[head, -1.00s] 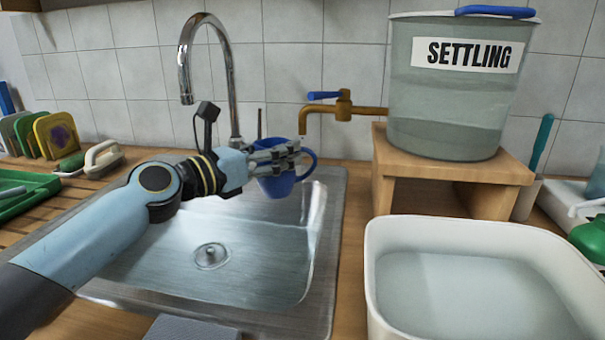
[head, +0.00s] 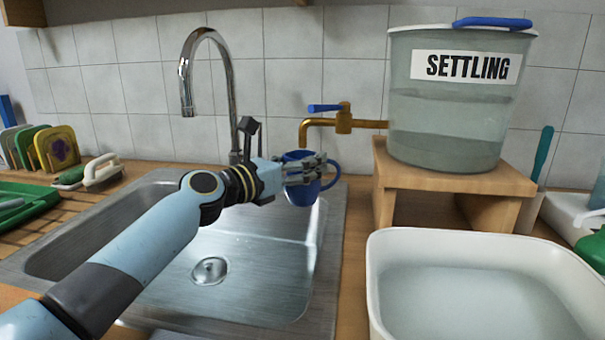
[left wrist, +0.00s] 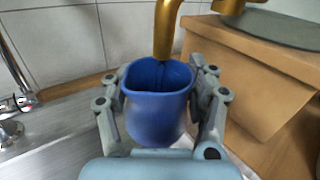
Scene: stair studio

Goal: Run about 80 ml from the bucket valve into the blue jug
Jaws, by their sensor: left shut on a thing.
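The blue jug (head: 302,195) is upright over the right part of the sink, and its handle points right. My left gripper (head: 310,172) is shut around the jug, with one finger on each side in the left wrist view (left wrist: 160,92). The brass bucket valve (head: 343,122) has a blue lever (head: 325,107) pointing left. Its spout (head: 303,132) points down over the jug's mouth; the left wrist view shows the spout tip (left wrist: 164,50) at the mouth's back part. I cannot make out water running or inside the jug. My right gripper is not in view.
The clear bucket (head: 447,130), labelled SETTLING, holds water and stands on a wooden stand (head: 465,180). A white tub (head: 480,240) of water sits in front. The sink's tap (head: 186,85) rises behind my left arm.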

